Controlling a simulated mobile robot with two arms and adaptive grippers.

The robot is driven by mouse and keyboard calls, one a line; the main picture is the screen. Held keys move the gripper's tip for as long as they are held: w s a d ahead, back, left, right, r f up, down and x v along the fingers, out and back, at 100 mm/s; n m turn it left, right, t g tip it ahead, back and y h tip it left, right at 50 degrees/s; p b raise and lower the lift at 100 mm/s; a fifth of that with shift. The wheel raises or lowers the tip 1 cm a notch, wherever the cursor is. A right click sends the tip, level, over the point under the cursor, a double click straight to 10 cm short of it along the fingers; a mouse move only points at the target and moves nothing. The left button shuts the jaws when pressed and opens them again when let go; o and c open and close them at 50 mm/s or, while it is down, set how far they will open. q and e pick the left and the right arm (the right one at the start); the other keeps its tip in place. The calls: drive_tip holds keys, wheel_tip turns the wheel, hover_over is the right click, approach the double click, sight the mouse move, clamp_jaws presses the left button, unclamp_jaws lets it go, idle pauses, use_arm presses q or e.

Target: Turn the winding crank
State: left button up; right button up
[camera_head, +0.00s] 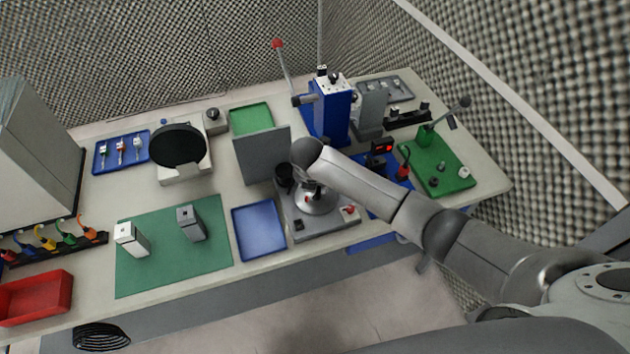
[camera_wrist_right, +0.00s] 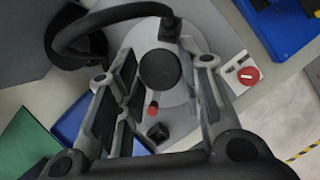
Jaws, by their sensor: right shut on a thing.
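The winding unit has a grey base (camera_head: 325,224) and stands at the front edge of the bench, below the end of my right arm. In the right wrist view, its round light-grey disc (camera_wrist_right: 178,105) carries a black round knob (camera_wrist_right: 160,70), which I take as the crank's grip. A small red-tipped pin (camera_wrist_right: 152,108) shows beside the knob. In the head view my wrist hides much of the crank. My left gripper is not in view.
A red knob (camera_wrist_right: 248,75) sits on the unit's corner. A grey upright panel (camera_head: 262,155) stands behind left, a blue tray (camera_head: 259,230) to the left. A blue tower (camera_head: 332,112) and a green board (camera_head: 452,172) with a lever stand behind and to the right.

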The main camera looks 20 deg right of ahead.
drive_tip(key=shift+w+d+r+n+t+y, duration=0.15)
drive_tip(key=shift+n+y, duration=0.2)
drive_tip(key=shift+n, duration=0.5)
drive_tip(key=shift+d+r+n+t+y, duration=0.15)
drive_tip(key=shift+n+y, duration=0.2)
drive_tip(key=shift+n, duration=0.5)
drive_tip(key=shift+a+f+n, duration=0.1)
drive_tip(key=shift+n, duration=0.3)
drive_tip(key=o, duration=0.8)
drive_tip(key=shift+o, duration=1.2)
drive_tip(key=shift+f, duration=0.15)
drive_tip(key=v, duration=1.2)
